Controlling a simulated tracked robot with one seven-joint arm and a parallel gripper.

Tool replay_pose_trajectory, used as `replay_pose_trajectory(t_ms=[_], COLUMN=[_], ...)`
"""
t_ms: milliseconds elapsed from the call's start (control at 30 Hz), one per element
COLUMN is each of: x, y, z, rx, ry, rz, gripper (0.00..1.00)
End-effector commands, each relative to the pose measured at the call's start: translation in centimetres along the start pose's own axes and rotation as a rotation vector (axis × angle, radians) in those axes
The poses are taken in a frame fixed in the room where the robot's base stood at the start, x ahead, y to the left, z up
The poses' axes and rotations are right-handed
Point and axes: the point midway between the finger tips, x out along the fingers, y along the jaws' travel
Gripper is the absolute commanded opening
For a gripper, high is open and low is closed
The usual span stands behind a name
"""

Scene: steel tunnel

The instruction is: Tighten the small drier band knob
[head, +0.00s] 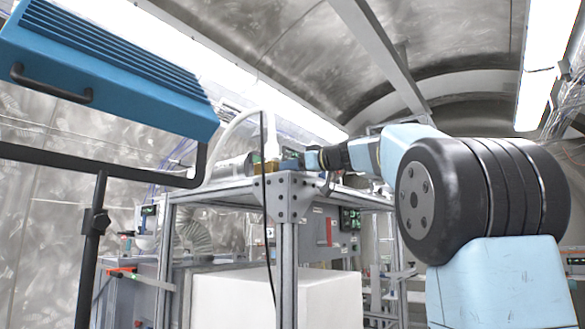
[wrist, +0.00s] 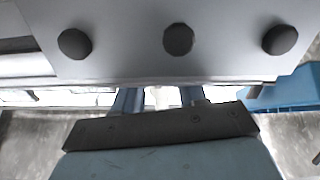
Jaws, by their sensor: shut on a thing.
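My gripper (head: 291,160) reaches in from the right at the top of a metal frame, beside a grey cylinder lying there, which looks like the drier (head: 231,170). In the wrist view, the two blue fingers of my gripper (wrist: 160,100) are closed around a small pale thing, which appears to be the small drier band knob (wrist: 160,96). Only a little of it shows between the fingers. The band itself is not clear in either view. A small yellowish part (head: 265,167) sits between the cylinder and my fingers in the head view.
The frame's corner plate (head: 288,197) with dark bolts stands just below my gripper; a plate with three dark round heads (wrist: 178,68) is close in the wrist view. A blue finned lamp (head: 110,65) on a black stand is at left. A white box (head: 275,298) sits inside the frame.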

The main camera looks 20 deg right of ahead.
Motion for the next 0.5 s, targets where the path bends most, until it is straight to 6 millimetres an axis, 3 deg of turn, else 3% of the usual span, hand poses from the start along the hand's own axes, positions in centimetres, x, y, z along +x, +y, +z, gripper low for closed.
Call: replay_pose_trajectory(t_ms=[500], x=[0.02], y=[0.1], z=[0.05], rx=[0.358], ry=[-0.001], rz=[-0.002], gripper=[0.11])
